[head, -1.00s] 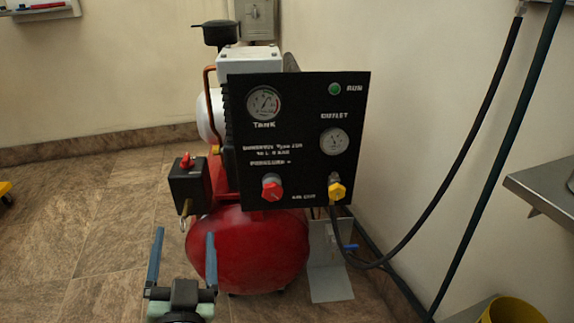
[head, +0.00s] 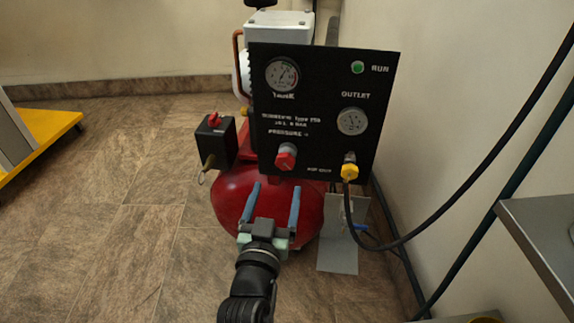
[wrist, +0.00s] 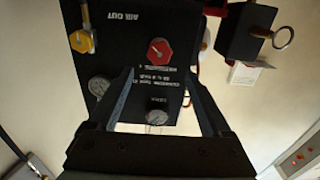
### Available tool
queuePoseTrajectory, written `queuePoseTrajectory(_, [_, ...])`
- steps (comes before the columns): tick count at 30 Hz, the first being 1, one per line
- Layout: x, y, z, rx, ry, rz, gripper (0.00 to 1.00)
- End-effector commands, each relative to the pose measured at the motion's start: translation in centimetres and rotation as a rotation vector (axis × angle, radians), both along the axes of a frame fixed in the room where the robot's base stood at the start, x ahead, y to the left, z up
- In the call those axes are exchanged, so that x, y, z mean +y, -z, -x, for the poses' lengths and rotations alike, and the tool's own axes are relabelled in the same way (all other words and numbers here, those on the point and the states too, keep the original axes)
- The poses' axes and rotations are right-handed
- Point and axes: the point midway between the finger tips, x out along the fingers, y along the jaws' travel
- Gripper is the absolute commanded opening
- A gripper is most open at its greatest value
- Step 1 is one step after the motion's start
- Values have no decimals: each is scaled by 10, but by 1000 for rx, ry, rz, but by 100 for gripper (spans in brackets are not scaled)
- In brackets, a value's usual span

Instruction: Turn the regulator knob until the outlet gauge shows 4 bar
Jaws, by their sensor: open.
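The red regulator knob (head: 286,156) is on the lower left of the black panel (head: 322,134). It also shows in the wrist view (wrist: 159,50), above and between the fingertips in the picture. The outlet gauge (head: 352,121) is at the panel's right; its needle is too small to read. The tank gauge (head: 282,74) is at the upper left. My gripper (head: 273,203) is open and empty, its two blue fingers pointing at the panel, below the knob in the head view and apart from it.
A yellow air-outlet fitting (head: 349,171) with a dark hose is right of the knob. A black switch box (head: 215,142) with a red lever and hanging ring is to the left. The red tank (head: 232,199) is below the panel. A metal shelf (head: 545,225) juts in at right.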

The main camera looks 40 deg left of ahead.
Motion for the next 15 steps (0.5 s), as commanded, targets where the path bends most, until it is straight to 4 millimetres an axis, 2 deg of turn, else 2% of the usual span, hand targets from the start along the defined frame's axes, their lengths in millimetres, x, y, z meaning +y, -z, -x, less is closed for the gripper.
queuePoseTrajectory(9, [28, 1, -46, -2, 1, -2, 83])
queuePoseTrajectory(15, [39, 1, -64, 1, 1, -1, 83])
